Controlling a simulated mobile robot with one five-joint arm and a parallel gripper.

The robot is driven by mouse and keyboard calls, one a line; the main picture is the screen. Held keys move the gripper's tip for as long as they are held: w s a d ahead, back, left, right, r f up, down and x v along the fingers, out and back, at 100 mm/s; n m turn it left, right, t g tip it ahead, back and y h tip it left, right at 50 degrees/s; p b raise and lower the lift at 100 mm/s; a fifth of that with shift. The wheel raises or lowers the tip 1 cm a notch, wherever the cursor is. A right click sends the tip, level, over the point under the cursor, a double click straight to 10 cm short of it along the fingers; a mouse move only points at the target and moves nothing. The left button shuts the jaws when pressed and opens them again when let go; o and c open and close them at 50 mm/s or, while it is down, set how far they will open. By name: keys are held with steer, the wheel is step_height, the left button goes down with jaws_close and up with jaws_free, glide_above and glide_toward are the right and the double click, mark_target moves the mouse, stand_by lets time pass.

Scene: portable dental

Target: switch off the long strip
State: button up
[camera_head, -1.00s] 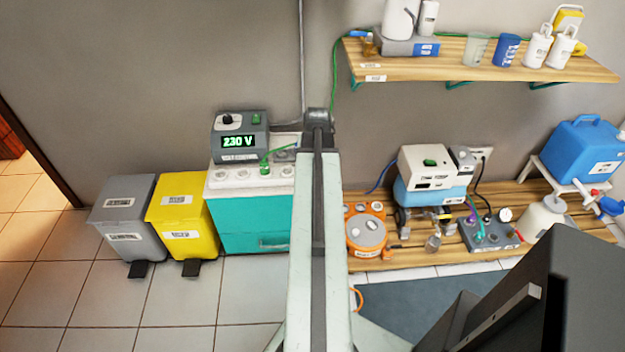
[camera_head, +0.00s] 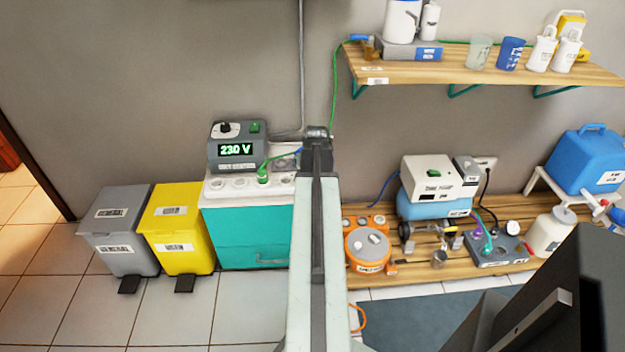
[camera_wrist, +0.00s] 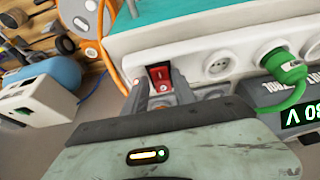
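The long white strip (camera_head: 222,192) lies on top of the teal cabinet in the head view, with a row of round sockets and a green plug (camera_head: 263,174) in it. My arm hides its right end. In the wrist view the strip (camera_wrist: 130,42) runs across the top, turned round, with the green plug (camera_wrist: 285,72) at right. A red rocker switch (camera_wrist: 159,77) sits at its left end. My gripper (camera_wrist: 160,95) is close below the switch in that picture. Grey finger parts show beside it.
The volt control box (camera_head: 237,147) reads 230 V behind the strip. A low wooden bench (camera_head: 405,262) with an orange reel (camera_head: 367,250) and machines stands right. Grey and yellow bins (camera_head: 180,240) stand left.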

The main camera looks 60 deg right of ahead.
jaws_close()
steer(key=shift+w+d+r+g+y+p, duration=0.25)
steer(key=shift+d+r+g+y+p, duration=0.15)
steer(key=shift+g+y+p, duration=0.25)
steer(key=shift+w+d+y+p, duration=0.1)
steer(key=shift+d+y+p, duration=0.1)
steer(key=shift+y+p, duration=0.15)
steer(key=shift+d+f+g+y, duration=0.15)
steer(key=shift+g+y, duration=0.5)
steer(key=shift+y, duration=0.05)
steer(key=shift+g+y, duration=0.3)
steer(key=shift+y, duration=0.1)
steer(key=o, duration=0.5)
jaws_free()
